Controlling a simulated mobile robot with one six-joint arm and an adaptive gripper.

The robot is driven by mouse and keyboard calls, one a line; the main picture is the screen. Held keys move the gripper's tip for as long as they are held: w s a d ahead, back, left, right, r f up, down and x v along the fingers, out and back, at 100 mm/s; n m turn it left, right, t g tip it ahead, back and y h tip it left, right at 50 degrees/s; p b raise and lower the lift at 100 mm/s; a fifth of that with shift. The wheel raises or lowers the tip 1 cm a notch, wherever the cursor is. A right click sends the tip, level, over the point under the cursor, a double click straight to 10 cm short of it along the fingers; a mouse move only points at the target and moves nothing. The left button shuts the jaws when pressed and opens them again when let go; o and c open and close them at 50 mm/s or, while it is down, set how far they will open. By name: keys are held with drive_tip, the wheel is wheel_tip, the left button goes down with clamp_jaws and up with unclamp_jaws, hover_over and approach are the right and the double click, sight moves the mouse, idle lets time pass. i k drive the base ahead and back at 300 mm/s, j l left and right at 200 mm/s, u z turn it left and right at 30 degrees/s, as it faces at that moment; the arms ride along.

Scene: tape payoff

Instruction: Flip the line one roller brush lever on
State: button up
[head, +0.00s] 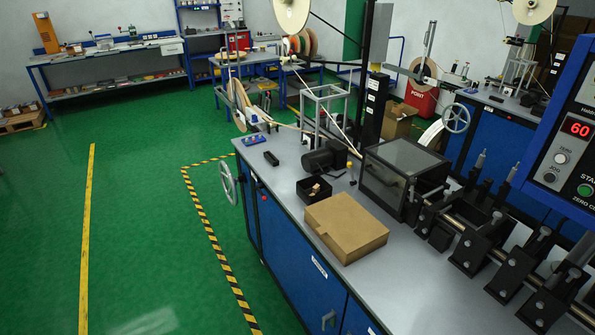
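A blue workbench (300,266) with a grey top carries a tape line along its right side. I cannot pick out the roller brush lever with certainty. A black motor-like unit (325,157) sits on the bench top, with small dark fittings beside it. A dark box with a clear cover (405,163) stands right of it. A row of black brackets with rods and upright handles (470,245) runs toward the lower right. My gripper is not in view.
A brown cardboard box (345,226) and a small black open bin (314,190) stand on the bench. A control panel (575,128) reading 60 fills the right edge. A handwheel (228,182) sticks out on the left. Green floor at left is open, with yellow (88,230) and striped lines.

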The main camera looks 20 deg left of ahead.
sight(348, 165)
drive_tip(key=u, duration=0.65)
drive_tip(key=i+j+z, duration=0.1)
drive_tip(key=i+j, duration=0.7)
drive_tip(key=i, duration=0.2)
drive_tip(key=i+j+z, duration=0.15)
drive_tip(key=i+j, duration=0.7)
drive_tip(key=i, duration=0.1)
